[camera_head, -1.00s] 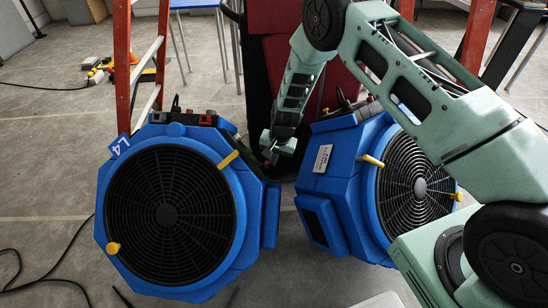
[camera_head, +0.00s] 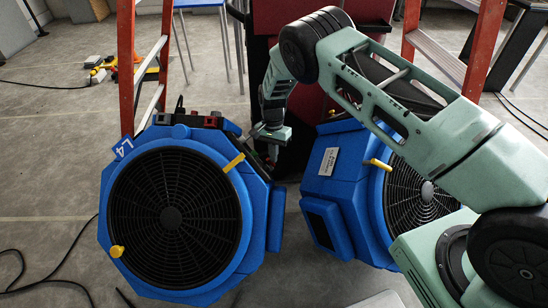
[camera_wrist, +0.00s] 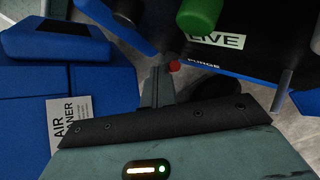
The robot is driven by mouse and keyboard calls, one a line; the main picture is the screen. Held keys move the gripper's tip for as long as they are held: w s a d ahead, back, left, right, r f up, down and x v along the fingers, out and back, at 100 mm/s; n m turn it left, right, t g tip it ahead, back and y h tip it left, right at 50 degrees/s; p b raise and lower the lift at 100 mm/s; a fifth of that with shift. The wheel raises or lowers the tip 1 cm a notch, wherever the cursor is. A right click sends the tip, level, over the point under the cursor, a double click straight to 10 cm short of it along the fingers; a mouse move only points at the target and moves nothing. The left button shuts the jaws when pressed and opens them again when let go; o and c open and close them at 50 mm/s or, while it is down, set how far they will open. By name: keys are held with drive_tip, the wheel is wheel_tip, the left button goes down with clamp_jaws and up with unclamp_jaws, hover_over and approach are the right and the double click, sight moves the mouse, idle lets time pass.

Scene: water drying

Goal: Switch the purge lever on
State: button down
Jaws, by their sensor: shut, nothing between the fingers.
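In the wrist view, a small red-tipped lever (camera_wrist: 174,66) stands beside the PURGE label (camera_wrist: 204,66) on a machine's dark panel with a blue edge. My gripper (camera_wrist: 162,84) is shut and empty, its grey fingers close to the red tip. I cannot tell whether they touch. In the head view, my gripper (camera_head: 274,152) points down between two blue air machines, the left one (camera_head: 180,215) marked L4 and the right one (camera_head: 345,190). The purge lever is not clear there, and its on or off position cannot be told.
A green knob (camera_wrist: 199,14) and a LIVE label (camera_wrist: 215,40) are near the lever. A grey post (camera_wrist: 283,92) stands right of it. Red ladders (camera_head: 126,65) and a dark red object (camera_head: 312,105) stand behind. Black cables (camera_head: 62,262) lie on the floor at left.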

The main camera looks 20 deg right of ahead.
drive_tip(key=shift+w+f+g, duration=0.25)
drive_tip(key=shift+w+g, duration=0.05)
drive_tip(key=shift+w+a+r+b, duration=0.1)
drive_tip(key=shift+w+r+b, duration=0.2)
drive_tip(key=shift+b, duration=0.2)
drive_tip(key=shift+r+p, duration=0.5)
drive_tip(key=shift+r, duration=0.2)
